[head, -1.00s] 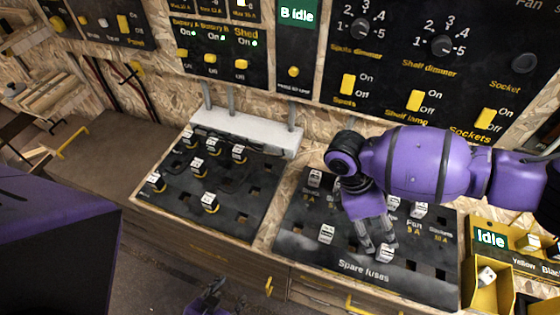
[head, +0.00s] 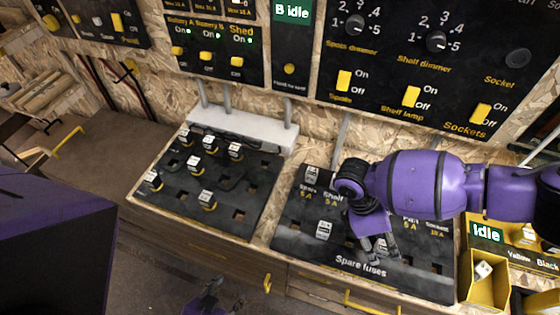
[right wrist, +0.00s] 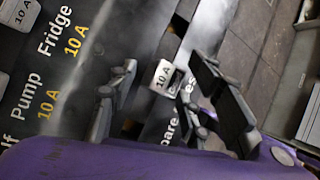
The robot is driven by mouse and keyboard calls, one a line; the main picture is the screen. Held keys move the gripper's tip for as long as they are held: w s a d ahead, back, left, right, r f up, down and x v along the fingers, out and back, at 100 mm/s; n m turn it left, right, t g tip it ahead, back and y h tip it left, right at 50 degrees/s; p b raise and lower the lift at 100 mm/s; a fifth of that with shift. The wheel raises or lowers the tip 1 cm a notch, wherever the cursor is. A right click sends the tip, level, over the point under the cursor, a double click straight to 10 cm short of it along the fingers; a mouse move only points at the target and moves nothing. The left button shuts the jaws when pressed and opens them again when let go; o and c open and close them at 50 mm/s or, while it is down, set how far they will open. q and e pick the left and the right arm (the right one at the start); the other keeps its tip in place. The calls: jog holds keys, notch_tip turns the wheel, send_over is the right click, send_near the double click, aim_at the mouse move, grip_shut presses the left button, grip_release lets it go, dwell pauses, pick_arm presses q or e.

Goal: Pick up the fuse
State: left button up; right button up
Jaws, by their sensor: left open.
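A white fuse marked 10 A (right wrist: 163,76) stands on the dark spare-fuse panel (head: 290,240). In the right wrist view it lies between the two spread fingers of my right gripper (right wrist: 172,98), with gaps on both sides. In the head view my right gripper (head: 378,248) points down at the panel beside the "Spare fuses" label, and its fingers partly hide the fuse. Another white fuse (head: 324,230) stands left of it, and one more (head: 310,174) stands behind that. My left gripper (head: 205,297) is low at the bottom edge, open and away from the panels.
A second dark panel (head: 225,218) on the left holds several black-and-yellow fuses. Yellow bins (head: 484,291) and an "Idle" display (head: 487,233) stand at the right. A switch wall (head: 400,65) rises behind. Drawers with yellow handles (head: 267,283) are below the bench.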

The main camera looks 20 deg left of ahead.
grip_shut()
jog(key=shift+r, duration=0.1)
